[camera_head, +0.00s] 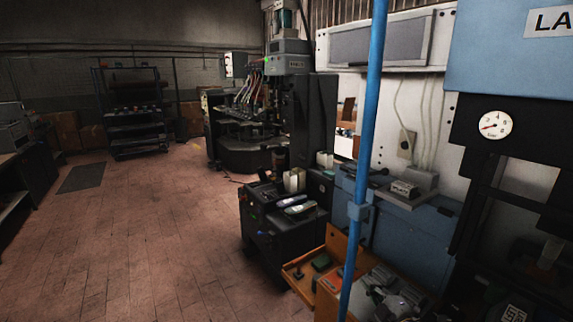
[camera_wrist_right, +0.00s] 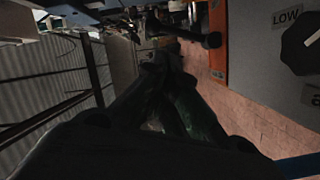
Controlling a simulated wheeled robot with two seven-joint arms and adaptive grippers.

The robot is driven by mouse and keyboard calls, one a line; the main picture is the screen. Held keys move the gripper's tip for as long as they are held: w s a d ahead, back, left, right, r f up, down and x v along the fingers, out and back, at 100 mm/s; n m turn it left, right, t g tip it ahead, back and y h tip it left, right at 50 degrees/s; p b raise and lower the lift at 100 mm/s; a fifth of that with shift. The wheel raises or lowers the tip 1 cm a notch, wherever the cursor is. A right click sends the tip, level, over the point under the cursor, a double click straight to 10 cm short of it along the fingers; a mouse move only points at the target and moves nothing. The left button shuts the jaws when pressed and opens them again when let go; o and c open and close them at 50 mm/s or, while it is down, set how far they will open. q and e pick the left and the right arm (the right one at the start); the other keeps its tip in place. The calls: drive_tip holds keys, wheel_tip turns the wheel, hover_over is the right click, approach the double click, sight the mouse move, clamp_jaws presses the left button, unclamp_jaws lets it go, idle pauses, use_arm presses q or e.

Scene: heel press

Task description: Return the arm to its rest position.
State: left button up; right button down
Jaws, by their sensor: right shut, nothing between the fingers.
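My right gripper (camera_wrist_right: 164,62) shows in the right wrist view as a dark shape reaching up from the bottom edge. Its fingers come together near the upper middle, shut with nothing between them. The picture is dark, and the finger outlines are hard to make out. In the head view I cannot clearly pick out the right gripper among the dark machine parts at the lower right. My left gripper is in neither view.
In the head view a blue pole (camera_head: 368,120) stands before a blue cabinet (camera_head: 412,236). A pressure gauge (camera_head: 495,124) is at right, and an orange tray (camera_head: 297,276) is low down. Red floor (camera_head: 140,230) is clear at left. A dial marked LOW (camera_wrist_right: 303,45) shows in the wrist view.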

drive_tip(key=s+f+m+g+h, duration=0.1)
drive_tip(key=s+m+h, duration=0.1)
drive_tip(key=m, duration=0.1)
drive_tip(key=s+f+m+g+h, duration=0.1)
drive_tip(key=s+f+m+h, duration=0.1)
drive_tip(key=s+m, duration=0.1)
drive_tip(key=s+d+f+m+g+h, duration=0.1)
drive_tip(key=s+m+h, duration=0.1)
drive_tip(key=m, duration=0.1)
drive_tip(key=shift+s+f+g, duration=0.2)
drive_tip(key=shift+s+g, duration=0.05)
drive_tip(key=shift+g, duration=0.15)
drive_tip(key=s+a+f+m+g+y, duration=0.1)
drive_tip(key=s+a+f+m+g, duration=0.3)
drive_tip(key=s, duration=0.7)
drive_tip(key=s+a+m+g+y, duration=0.1)
drive_tip(key=s+g, duration=0.5)
drive_tip(key=s, duration=0.5)
wheel_tip(320, 180, down, 34)
drive_tip(key=s+r+g, duration=0.1)
drive_tip(key=s, duration=0.2)
drive_tip(key=s+d+f, duration=0.2)
drive_tip(key=s+f, duration=0.7)
drive_tip(key=s, duration=0.2)
drive_tip(key=s+d+f+g, duration=0.1)
drive_tip(key=s+f, duration=0.9)
drive_tip(key=shift+s+d+f+h, duration=0.3)
drive_tip(key=shift+s+d, duration=0.05)
drive_tip(key=shift+s, duration=0.05)
